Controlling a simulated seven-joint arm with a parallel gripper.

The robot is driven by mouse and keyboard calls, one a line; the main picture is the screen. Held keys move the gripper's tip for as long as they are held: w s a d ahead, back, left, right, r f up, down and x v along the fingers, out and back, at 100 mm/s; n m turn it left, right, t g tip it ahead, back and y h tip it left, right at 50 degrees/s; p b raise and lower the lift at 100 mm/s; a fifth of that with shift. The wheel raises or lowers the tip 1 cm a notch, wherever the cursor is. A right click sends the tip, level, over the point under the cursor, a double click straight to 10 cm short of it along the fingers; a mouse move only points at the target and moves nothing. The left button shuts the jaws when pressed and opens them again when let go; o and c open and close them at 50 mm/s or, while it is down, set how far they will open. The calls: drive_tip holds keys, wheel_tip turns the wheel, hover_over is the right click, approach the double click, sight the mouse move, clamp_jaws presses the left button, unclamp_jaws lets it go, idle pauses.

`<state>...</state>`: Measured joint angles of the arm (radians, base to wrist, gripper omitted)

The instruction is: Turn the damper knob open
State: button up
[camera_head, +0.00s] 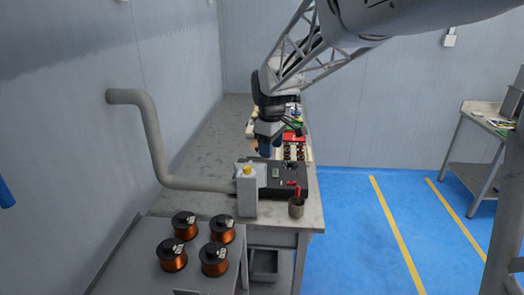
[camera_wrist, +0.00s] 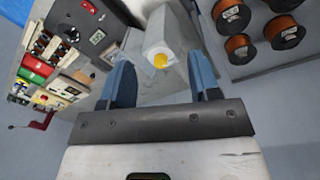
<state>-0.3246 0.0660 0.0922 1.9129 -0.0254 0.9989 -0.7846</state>
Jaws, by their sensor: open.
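A yellow knob (camera_head: 247,170) sits on top of an upright pale grey box (camera_head: 247,198) at the near end of the bench. It looks like the damper knob; no label is readable. In the wrist view the yellow knob (camera_wrist: 160,61) shows between the two blue fingers, and the box (camera_wrist: 170,35) lies beyond them. My gripper (camera_head: 264,151) is open and empty, with its fingers (camera_wrist: 160,66) spread on either side of the knob in the picture. In the head view it hangs above and behind the box, apart from the knob.
A grey pipe (camera_head: 156,145) runs from the wall down to the box. A black panel (camera_head: 285,177) and a cup with red-handled tools (camera_head: 296,207) are to its right. Several copper wire spools (camera_head: 214,259) stand on the nearer table. Coloured parts (camera_head: 294,137) lie farther back.

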sight(247, 167)
drive_tip(key=w+a+f+n, duration=0.1)
drive_tip(key=w+a, duration=0.1)
drive_tip(key=w+a+f+n, duration=0.1)
drive_tip(key=w+a, duration=0.1)
drive_tip(key=a, duration=0.1)
drive_tip(key=w+a+f+n, duration=0.1)
drive_tip(key=w+a+f, duration=0.1)
drive_tip(key=a, duration=0.1)
drive_tip(key=shift+w+a+f, duration=0.1)
drive_tip(key=shift+w+a, duration=0.1)
drive_tip(key=shift+w, duration=0.05)
drive_tip(key=shift+w+f, duration=0.15)
drive_tip(key=shift+f, duration=3.75)
drive_tip(key=shift+c, duration=0.4)
drive_tip(key=c, duration=0.8)
drive_tip(key=shift+c, duration=0.2)
